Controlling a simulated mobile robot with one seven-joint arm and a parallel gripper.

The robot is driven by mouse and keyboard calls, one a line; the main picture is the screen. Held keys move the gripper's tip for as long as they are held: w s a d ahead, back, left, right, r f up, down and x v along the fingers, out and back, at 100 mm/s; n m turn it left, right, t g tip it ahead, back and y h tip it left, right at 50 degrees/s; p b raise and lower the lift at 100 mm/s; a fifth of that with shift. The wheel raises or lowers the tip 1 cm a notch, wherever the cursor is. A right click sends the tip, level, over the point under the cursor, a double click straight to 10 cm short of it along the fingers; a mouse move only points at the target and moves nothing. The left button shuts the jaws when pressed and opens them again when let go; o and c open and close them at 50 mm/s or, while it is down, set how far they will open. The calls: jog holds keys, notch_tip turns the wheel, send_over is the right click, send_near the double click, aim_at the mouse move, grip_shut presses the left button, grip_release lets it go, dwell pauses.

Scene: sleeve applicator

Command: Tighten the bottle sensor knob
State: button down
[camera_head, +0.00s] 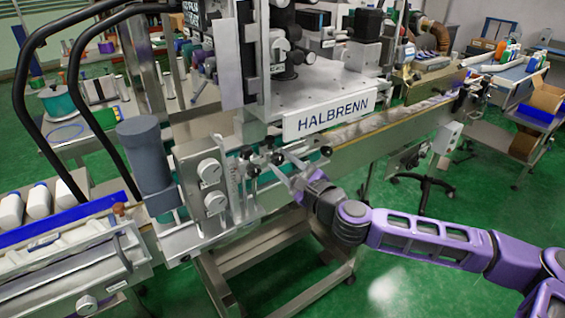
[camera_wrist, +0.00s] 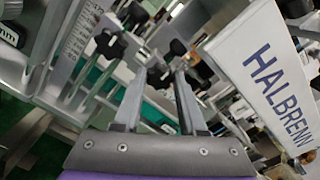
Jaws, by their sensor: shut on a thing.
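My gripper (camera_head: 283,163) reaches in from the right to a cluster of small black knobs on the rail below the HALBRENN sign. In the wrist view its two fingers (camera_wrist: 161,76) are closed around a black knob (camera_wrist: 160,79), one finger on each side. In the head view this knob (camera_head: 277,158) shows at the fingertips. Its stem and what it clamps are mostly hidden. I cannot read a label naming it as the bottle sensor knob. Other black knobs stand near it, one at the left in the wrist view (camera_wrist: 110,45) and one farther left in the head view (camera_head: 247,152).
The HALBRENN sign (camera_head: 326,115) is close to the right of my fingers in the wrist view (camera_wrist: 268,75). Grey dials (camera_head: 209,172) on a panel and a dark cylinder (camera_head: 146,165) stand to the left. The conveyor (camera_head: 400,128) runs right. Green floor is open in front.

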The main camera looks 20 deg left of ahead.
jog(key=shift+c, duration=2.3)
grip_release()
